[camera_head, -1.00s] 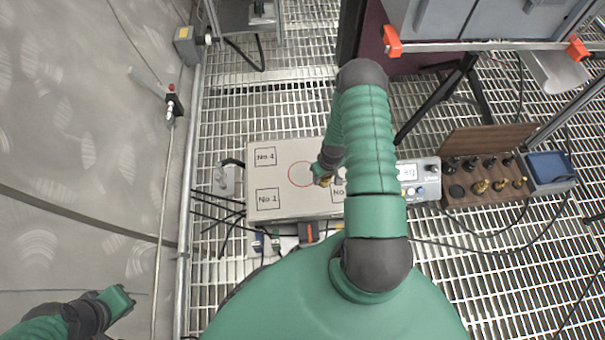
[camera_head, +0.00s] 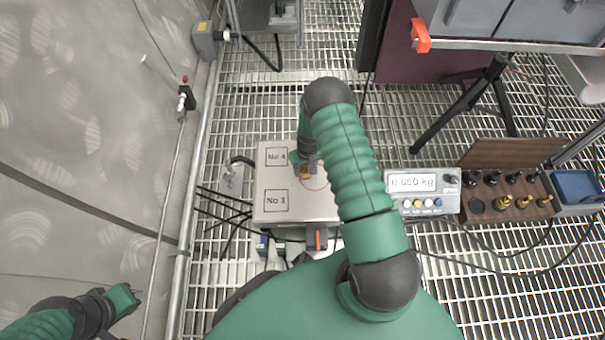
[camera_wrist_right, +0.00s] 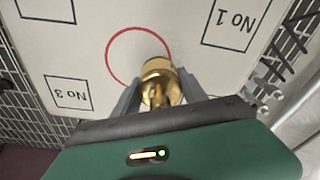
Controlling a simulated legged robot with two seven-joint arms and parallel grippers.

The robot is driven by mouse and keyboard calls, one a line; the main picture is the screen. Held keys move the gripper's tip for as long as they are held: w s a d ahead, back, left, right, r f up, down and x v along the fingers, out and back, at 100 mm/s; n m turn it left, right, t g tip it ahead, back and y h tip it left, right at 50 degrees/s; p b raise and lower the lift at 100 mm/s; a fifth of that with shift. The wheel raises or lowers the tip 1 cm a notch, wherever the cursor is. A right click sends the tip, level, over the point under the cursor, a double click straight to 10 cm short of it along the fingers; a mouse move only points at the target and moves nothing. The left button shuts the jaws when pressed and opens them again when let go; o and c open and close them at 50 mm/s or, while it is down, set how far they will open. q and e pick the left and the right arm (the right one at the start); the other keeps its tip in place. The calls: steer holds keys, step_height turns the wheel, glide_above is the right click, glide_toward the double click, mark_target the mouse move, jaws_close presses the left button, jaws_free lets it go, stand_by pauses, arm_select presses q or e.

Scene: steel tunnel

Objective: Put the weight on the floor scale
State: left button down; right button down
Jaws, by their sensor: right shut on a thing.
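The floor scale's pale plate (camera_head: 310,205) lies on the grating floor, with a red circle in its middle and numbered squares near its corners. My right gripper (camera_head: 306,170) is over the plate, near the circle's left edge in the head view. In the right wrist view my right gripper (camera_wrist_right: 160,95) is shut on a brass weight (camera_wrist_right: 158,72), which overlaps the rim of the red circle (camera_wrist_right: 137,57). I cannot tell whether the weight touches the plate. The scale display (camera_head: 411,183) reads about 0.000 kg. My left gripper (camera_head: 125,300) is at the lower left, away from the scale.
A wooden case (camera_head: 505,185) with several black and brass weights stands to the right, beside a blue-topped box (camera_head: 577,187). Cables run over the grating. A pipe (camera_head: 195,150) and curved wall border the left. A black stand (camera_head: 465,105) is behind.

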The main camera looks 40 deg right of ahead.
steer(key=shift+w, duration=0.5)
step_height(320, 180, down, 4)
steer(key=b, duration=0.3)
steer(key=shift+w+a+r+b, duration=0.1)
steer(key=shift+r+b, duration=0.05)
steer(key=shift+b, duration=0.2)
steer(key=shift+r, duration=0.2)
steer(key=c, duration=0.6)
jaws_free()
steer(key=shift+f, duration=0.1)
steer(key=shift+c, duration=0.2)
